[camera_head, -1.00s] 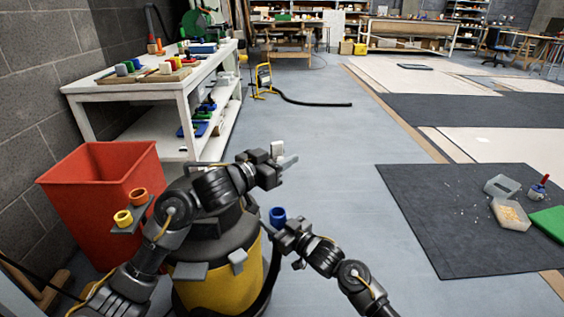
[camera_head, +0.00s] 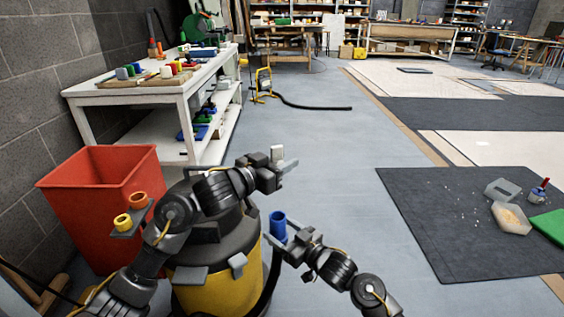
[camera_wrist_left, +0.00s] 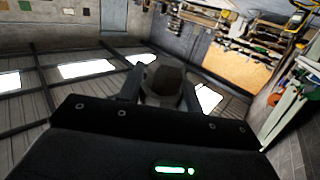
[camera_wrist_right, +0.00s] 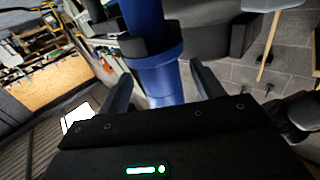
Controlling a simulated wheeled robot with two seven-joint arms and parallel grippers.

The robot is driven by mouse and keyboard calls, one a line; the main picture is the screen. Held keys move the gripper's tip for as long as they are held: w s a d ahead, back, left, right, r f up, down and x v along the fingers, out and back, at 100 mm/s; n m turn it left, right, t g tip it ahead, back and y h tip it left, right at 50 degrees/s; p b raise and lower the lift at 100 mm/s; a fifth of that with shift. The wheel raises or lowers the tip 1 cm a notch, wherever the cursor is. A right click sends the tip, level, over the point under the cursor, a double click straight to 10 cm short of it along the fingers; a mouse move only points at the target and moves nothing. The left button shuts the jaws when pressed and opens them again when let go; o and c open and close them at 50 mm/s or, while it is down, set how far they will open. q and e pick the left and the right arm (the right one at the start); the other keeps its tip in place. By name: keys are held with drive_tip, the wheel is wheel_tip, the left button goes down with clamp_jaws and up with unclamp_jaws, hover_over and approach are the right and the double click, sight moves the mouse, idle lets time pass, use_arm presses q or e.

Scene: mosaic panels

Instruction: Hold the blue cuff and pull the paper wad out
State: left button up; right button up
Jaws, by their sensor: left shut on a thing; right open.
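A pale grey wad (camera_head: 277,153) is gripped by my left gripper (camera_head: 279,164), which is raised above the vacuum's right side. In the left wrist view the wad (camera_wrist_left: 163,84) sits between the two fingers as a rounded grey-brown lump. The blue cuff (camera_head: 278,226) stands upright below and apart from the wad, beside the yellow and black vacuum (camera_head: 215,285). My right gripper (camera_head: 283,242) is open at the cuff. In the right wrist view the blue cuff (camera_wrist_right: 158,80), with a black band across it, passes between the spread fingers. Contact cannot be told.
A red bin (camera_head: 97,205) stands left of the vacuum. Orange and yellow rings sit on a small grey holder (camera_head: 133,222). A white bench (camera_head: 160,88) stands behind. A dark mat (camera_head: 440,225) with containers lies right; the grey floor between is clear.

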drive_tip(key=v, duration=0.8)
drive_tip(key=shift+s, duration=0.2)
